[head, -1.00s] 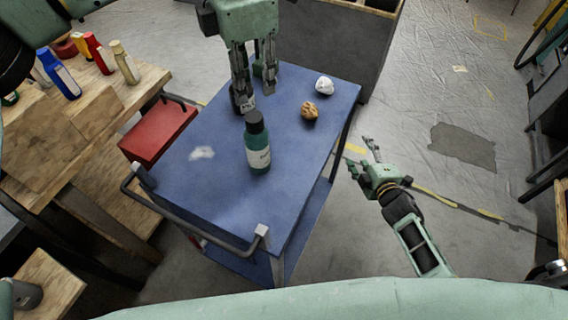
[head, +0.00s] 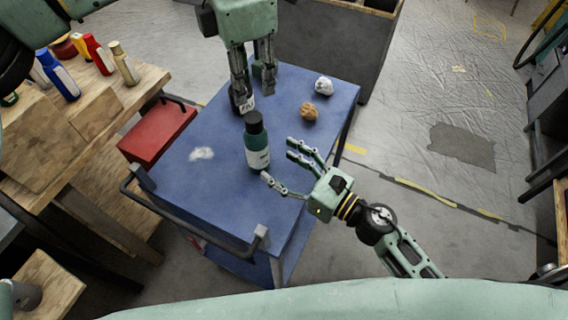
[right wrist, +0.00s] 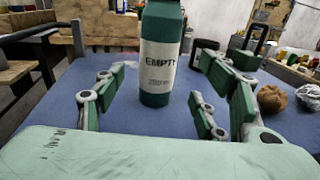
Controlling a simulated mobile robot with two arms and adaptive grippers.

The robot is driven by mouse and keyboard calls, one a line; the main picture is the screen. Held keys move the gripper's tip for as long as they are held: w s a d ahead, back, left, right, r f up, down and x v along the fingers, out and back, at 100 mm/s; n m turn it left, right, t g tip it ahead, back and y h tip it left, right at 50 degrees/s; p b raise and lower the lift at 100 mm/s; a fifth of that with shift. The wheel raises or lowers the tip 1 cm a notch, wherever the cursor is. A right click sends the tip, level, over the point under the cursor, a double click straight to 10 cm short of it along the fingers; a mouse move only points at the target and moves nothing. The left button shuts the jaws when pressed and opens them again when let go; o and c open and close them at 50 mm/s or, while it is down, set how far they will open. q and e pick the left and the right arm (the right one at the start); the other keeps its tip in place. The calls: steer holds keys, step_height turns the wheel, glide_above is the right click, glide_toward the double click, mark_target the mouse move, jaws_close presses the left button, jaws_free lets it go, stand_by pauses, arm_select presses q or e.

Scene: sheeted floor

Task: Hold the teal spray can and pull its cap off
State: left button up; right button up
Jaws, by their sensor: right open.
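The teal spray can (head: 257,157) stands upright on the blue cart top with its black cap (head: 254,122) on. In the right wrist view the can (right wrist: 161,55) shows a pale label reading "EMPTY"; its top is cut off there. My right gripper (head: 279,167) is open, its fingers coming from the right towards the can's lower part. In the right wrist view the can stands beyond the spread fingers, with nothing held. My left gripper (head: 256,100) hangs over the cart behind the can, its fingers pointing down and apart. I see nothing held in it.
A brown lump (head: 309,112) and a white crumpled lump (head: 324,86) lie at the cart's far right. The cart (head: 200,205) has a dark push rail (head: 185,222) in front. A red box (head: 158,135) and a wooden bench (head: 145,78) with bottles stand left.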

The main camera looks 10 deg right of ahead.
mark_target(266, 155)
steer(key=shift+w+a, duration=0.15)
steer(key=shift+a, duration=0.2)
steer(key=x, duration=0.7)
